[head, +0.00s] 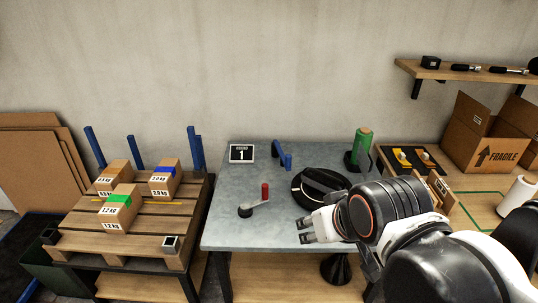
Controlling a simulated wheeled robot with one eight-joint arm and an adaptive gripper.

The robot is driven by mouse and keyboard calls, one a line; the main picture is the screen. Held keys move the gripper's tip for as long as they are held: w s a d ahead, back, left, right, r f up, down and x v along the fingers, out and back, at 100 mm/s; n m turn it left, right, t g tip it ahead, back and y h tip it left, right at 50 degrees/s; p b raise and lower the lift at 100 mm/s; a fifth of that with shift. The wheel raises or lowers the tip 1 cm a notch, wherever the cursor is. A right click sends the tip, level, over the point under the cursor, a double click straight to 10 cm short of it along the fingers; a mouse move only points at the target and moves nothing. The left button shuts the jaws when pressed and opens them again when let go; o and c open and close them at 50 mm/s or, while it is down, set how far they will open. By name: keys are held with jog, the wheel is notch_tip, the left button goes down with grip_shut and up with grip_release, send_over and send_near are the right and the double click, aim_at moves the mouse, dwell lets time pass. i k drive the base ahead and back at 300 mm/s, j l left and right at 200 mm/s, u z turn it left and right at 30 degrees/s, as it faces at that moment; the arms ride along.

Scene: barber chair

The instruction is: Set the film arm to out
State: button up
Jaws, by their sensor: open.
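A green film roll (362,146) stands upright on a black base at the back right of the grey table (225,228). A blue bent bar (281,154) stands to its left near the table's back edge. I cannot tell which of these parts is the film arm. A crank (258,202) with a red upright knob sits left of centre on the table. My gripper (304,231) is open and empty, pointing left above the table's front right part. It is right of the crank and in front of the blue bar, apart from both.
A round black turntable (305,192) lies behind my gripper, partly hidden by it. A small sign (241,153) reading 1 stands at the back left. A wooden pallet (118,237) with several cartons is left of the table. A shelf (455,72) and open carton (487,135) are at right.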

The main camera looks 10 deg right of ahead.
aim_at(282, 152)
jog(key=i+l, duration=0.15)
jog(key=i, duration=0.35)
jog(key=i+l+z, duration=0.1)
jog(key=i, duration=0.35)
jog(key=l, duration=0.1)
